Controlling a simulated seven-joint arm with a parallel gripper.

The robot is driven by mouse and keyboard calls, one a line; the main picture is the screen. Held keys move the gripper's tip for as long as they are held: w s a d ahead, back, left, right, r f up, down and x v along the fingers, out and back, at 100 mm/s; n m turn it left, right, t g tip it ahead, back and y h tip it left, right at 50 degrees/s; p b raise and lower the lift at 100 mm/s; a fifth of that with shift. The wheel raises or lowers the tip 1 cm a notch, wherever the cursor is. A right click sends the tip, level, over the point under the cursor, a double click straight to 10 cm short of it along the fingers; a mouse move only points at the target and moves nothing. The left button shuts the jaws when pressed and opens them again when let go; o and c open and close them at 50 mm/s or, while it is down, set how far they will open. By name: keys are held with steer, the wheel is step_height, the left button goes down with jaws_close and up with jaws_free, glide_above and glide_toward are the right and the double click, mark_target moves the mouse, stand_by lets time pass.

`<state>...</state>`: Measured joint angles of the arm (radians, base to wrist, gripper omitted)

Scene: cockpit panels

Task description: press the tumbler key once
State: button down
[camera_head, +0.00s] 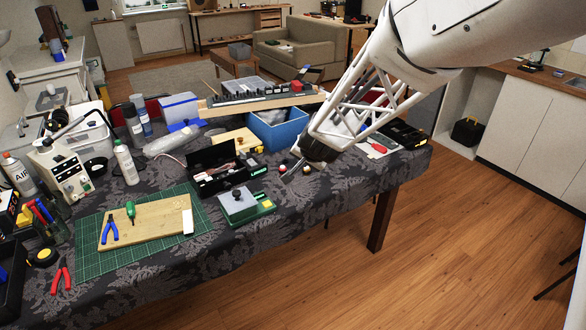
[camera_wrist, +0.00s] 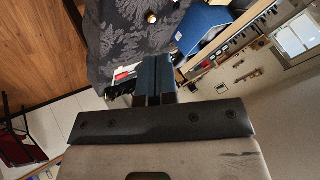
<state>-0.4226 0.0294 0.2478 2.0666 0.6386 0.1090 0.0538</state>
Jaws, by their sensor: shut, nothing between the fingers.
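A small grey box with a black knob or lever (camera_head: 237,194) on top stands on a green base (camera_head: 262,210) near the table's front edge. It looks like the tumbler key, though its details are too small to be sure. My gripper (camera_head: 290,177) is to the right of it and farther back, pointing down and left, apart from it. In the wrist view my gripper's dark fingers (camera_wrist: 153,78) are together with nothing between them. The grey box does not show in the wrist view.
An open black case (camera_head: 215,178) lies behind the grey box, and a blue bin (camera_head: 278,132) is farther back. Small round knobs (camera_head: 281,168) are close to my fingertips. A green cutting mat (camera_head: 90,262) with a wooden board and tools lies left. The cloth right of the box is mostly clear.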

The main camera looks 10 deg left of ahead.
steer(key=m+t, duration=0.1)
steer(key=m, duration=0.1)
glide_above(269, 203)
step_height(269, 203, down, 13)
steer(key=shift+r+h, duration=0.15)
steer(key=shift+h, duration=0.25)
steer(key=shift+s+a, duration=0.1)
steer(key=shift+f, duration=4.35)
steer(key=shift+f, duration=0.9)
steer(key=shift+r, duration=0.85)
